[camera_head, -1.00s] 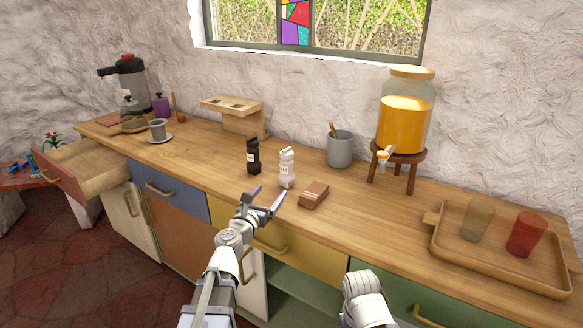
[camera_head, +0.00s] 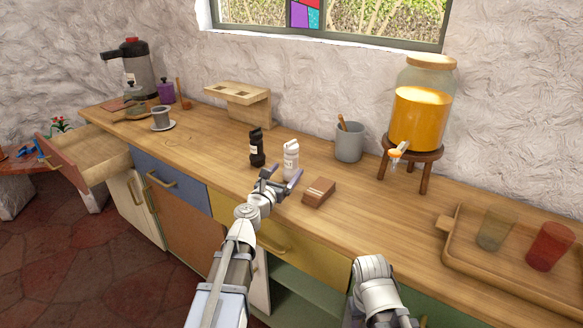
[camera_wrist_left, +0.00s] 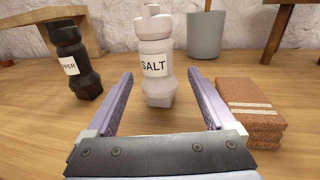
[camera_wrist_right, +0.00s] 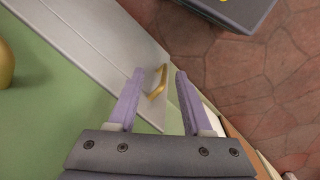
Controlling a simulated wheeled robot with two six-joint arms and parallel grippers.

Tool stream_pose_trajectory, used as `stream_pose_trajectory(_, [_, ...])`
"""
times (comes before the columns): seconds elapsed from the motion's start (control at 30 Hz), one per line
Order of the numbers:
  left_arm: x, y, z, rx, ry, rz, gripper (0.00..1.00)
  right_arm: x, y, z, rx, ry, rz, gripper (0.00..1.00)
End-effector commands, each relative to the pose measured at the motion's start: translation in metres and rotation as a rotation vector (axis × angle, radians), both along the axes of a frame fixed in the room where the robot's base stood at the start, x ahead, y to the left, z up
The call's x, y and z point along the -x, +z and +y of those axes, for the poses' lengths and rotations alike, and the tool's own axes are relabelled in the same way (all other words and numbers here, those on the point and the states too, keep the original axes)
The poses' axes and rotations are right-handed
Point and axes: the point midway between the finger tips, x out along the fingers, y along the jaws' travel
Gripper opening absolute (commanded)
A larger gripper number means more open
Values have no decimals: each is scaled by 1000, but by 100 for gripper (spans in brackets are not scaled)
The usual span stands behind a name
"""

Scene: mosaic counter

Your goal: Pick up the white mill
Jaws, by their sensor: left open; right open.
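The white mill (camera_head: 291,158) stands upright on the wooden counter, with a "SALT" label that shows in the left wrist view (camera_wrist_left: 155,62). My left gripper (camera_head: 282,180) is open just in front of it. In the left wrist view its two fingers (camera_wrist_left: 160,95) point at the mill, one to each side, with the mill ahead and between them in the picture. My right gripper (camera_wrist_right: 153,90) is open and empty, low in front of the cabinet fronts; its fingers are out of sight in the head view.
A black pepper mill (camera_head: 257,148) stands close left of the white mill. A brown block stack (camera_head: 319,192) lies close right. A grey cup (camera_head: 349,146) stands behind. A juice dispenser (camera_head: 420,115) and a tray (camera_head: 470,262) with two glasses are further right.

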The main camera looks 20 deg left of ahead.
Motion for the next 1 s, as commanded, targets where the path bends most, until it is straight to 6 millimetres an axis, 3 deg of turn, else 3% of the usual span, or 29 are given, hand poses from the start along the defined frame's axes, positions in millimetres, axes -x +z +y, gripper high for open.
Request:
stream_pose_trajectory(0.17, [-10, -1, 0, 0, 0, 0, 88, 0, -1, 0, 0, 0, 0, 50])
stream_pose_trajectory(0.43, [-49, -2, -3, 0, 0, 1, 88, 0, -2, 0, 0, 0, 0, 50])
stream_pose_trajectory(0.7, [-51, -2, -4, 1, 1, 1, 88, 0, -2, 0, 0, 0, 0, 50])
stream_pose_trajectory(1.0, [-51, -2, -4, 0, 1, 1, 54, 0, -2, 0, 0, 0, 0, 50])
